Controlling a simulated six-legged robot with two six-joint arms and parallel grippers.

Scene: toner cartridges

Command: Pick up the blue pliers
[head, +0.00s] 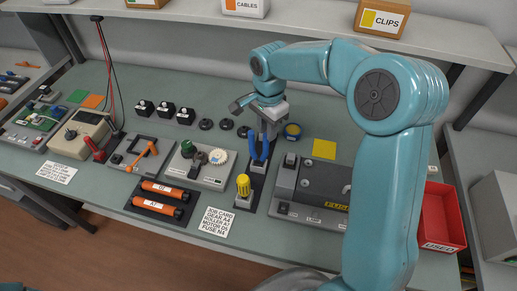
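The blue pliers (260,150) stand with their blue handles up in a dark holder (256,180) near the middle of the bench. My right gripper (266,130) is right at the handles, reaching down from above. Its fingers overlap the handles in the picture, so I cannot tell whether they are shut on them. The lower part of the pliers is hidden in the holder. My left gripper is not in view.
A yellow-handled tool (243,185) stands close in front of the pliers. A grey machine (312,183) is to the right, and a gear board (203,166) to the left. A red bin (440,215) marked USED stands at the right edge.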

